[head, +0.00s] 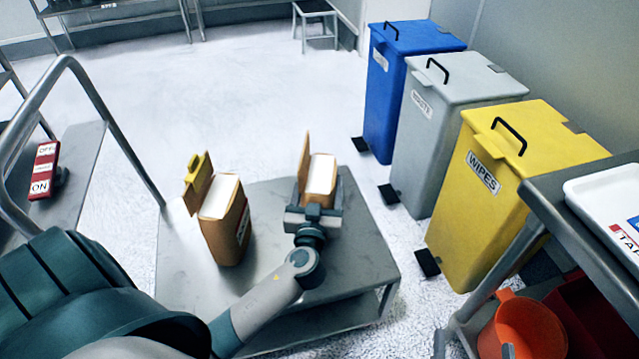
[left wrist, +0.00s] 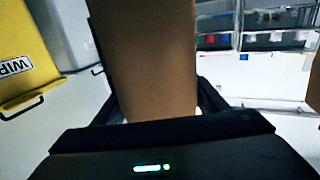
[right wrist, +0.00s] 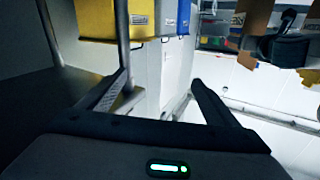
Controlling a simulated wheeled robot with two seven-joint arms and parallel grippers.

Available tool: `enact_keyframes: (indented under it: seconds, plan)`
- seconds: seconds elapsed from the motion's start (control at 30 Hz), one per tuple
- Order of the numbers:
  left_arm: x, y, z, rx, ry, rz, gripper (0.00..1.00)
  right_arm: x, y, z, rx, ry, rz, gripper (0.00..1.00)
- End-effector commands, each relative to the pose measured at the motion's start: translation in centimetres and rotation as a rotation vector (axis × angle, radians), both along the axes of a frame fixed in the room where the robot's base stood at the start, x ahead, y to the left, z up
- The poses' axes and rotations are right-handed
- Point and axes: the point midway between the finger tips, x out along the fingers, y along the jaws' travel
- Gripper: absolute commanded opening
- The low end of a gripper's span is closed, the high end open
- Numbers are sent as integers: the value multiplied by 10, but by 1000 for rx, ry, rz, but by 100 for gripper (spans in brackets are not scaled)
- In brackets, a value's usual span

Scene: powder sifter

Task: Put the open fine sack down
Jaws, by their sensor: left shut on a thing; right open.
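An open brown sack (head: 320,174) with white contents and a raised flap is at the right rear of the grey cart top (head: 355,262). My left gripper (head: 314,206) is shut on it from the near side. The sack is upright; I cannot tell whether its base touches the cart. In the left wrist view the brown sack (left wrist: 153,60) fills the space between the fingers. No label shows on it. My right gripper (right wrist: 160,85) is open and empty, outside the head view. In the right wrist view, the sacks and my left gripper show at upper right.
A second open brown sack (head: 228,232) with a yellow clip (head: 198,166) stands on the cart to the left. Blue (head: 395,90), grey (head: 440,140) and yellow (head: 490,215) bins stand at right. A steel table with a white tray (head: 605,205) is at the right edge. The cart's front right is bare.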

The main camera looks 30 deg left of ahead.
Motion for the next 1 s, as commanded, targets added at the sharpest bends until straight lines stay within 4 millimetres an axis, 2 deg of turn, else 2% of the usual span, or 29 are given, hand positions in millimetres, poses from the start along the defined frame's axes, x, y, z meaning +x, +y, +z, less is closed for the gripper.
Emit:
enact_keyframes:
  seconds: [0.37, 0.4, 0.47, 0.87, 1.0]
  plan:
    - [1, 0, 2, 2, -7, -1, 4, -1, 2, 9, 16, -41, 0, 84]
    - [0, 0, -2, 0, 0, 0, 71, -1, 2, 10, 18, -47, -1, 84]
    - [0, 0, -2, 0, 0, 0, 85, -1, 2, 10, 19, -48, -1, 84]
    - [0, 0, -1, 0, 0, 0, 85, -1, 2, 9, 15, -39, 0, 84]
    - [0, 0, 1, 0, 0, 0, 85, 0, 1, 2, 3, -7, 1, 84]
